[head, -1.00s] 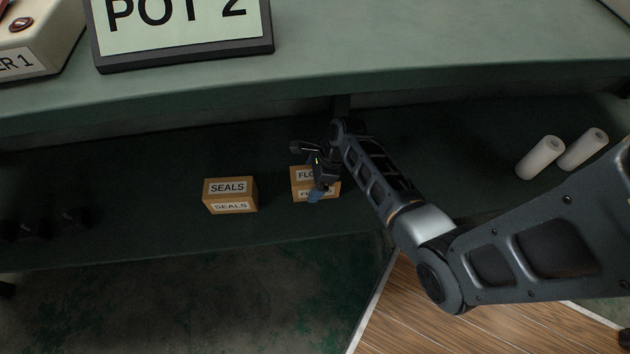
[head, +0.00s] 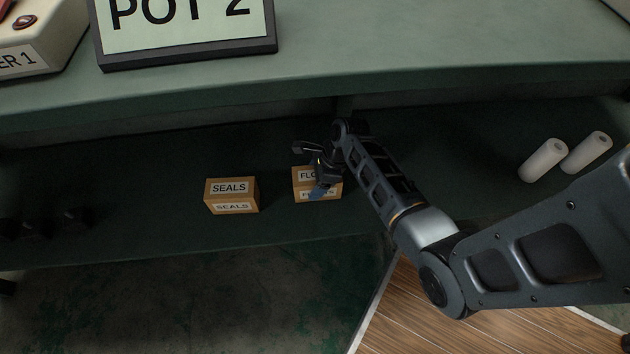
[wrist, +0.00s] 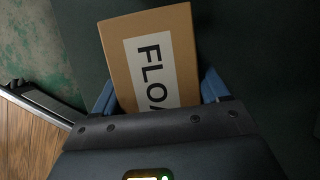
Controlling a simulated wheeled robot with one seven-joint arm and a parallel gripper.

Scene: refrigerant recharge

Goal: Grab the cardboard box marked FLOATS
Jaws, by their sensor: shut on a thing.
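The cardboard FLOATS box (head: 303,190) sits on the dark lower shelf, right of the SEALS box. Its label is partly covered by my gripper (head: 319,194). In the wrist view the brown box (wrist: 184,48) lies between the two blue fingers of my gripper (wrist: 158,92), one on each side, with its label reading "FLOA" before my gripper body hides the rest. The gripper is shut on the box. I cannot tell whether the box is lifted off the shelf.
The cardboard SEALS box (head: 231,196) stands close on the left. Two white rolls (head: 543,160) lie on the shelf at the right. The green worktop (head: 400,50) overhangs the shelf. Dark objects (head: 75,217) sit at the far left.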

